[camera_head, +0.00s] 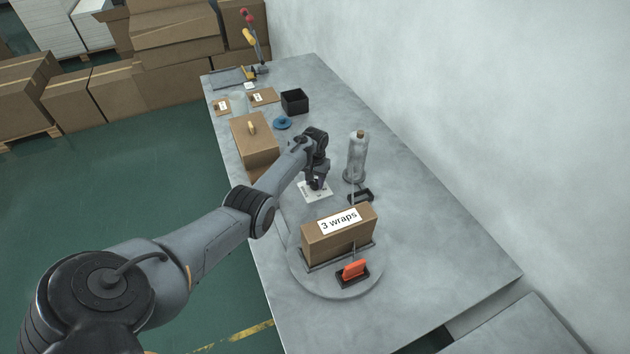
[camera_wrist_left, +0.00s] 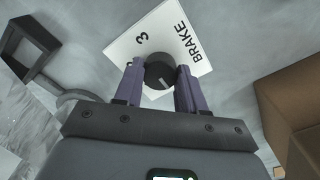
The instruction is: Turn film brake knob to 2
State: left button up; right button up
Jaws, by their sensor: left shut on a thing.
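The film brake knob (camera_wrist_left: 160,75) is a round black knob with a pale pointer line. It sits on a white plate (camera_wrist_left: 190,28) marked "BRAKE" and "3". The other numbers are hidden by my gripper or out of sight. My left gripper (camera_wrist_left: 159,82) has its two purple fingers on either side of the knob, shut on it. In the head view the left gripper (camera_head: 316,184) is over the white plate (camera_head: 315,194), and the knob itself is hidden there. My right gripper is not in view.
A film roll (camera_head: 357,155) stands upright right of the gripper, with a black bracket (camera_head: 362,195) near its base. A box labelled "3 wraps" (camera_head: 340,242) stands on a round turntable (camera_head: 345,290) in front. A carton (camera_head: 254,145) is at the left edge. The right table side is clear.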

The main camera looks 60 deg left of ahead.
pick_arm(q)
jog(key=shift+m, duration=0.5)
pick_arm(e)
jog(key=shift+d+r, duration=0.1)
pick_arm(q)
jog(key=shift+m+p, duration=0.3)
jog(key=shift+m, duration=0.7)
jog(key=m, duration=0.2)
jog(key=shift+m, duration=0.3)
jog(key=m, duration=0.2)
jog(key=shift+m, duration=0.4)
jog(key=m+b, duration=0.1)
jog(key=m, duration=0.2)
jog(key=shift+m, duration=0.4)
jog(key=m+b, duration=0.2)
jog(key=m, duration=0.3)
jog(key=shift+f, duration=0.1)
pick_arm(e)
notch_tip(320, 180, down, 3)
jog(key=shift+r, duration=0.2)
pick_arm(q)
jog(key=m+b, duration=0.2)
jog(key=m, duration=0.2)
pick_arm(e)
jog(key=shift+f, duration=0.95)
pick_arm(q)
jog(key=shift+m+b, duration=0.35)
jog(key=shift+m, duration=0.85)
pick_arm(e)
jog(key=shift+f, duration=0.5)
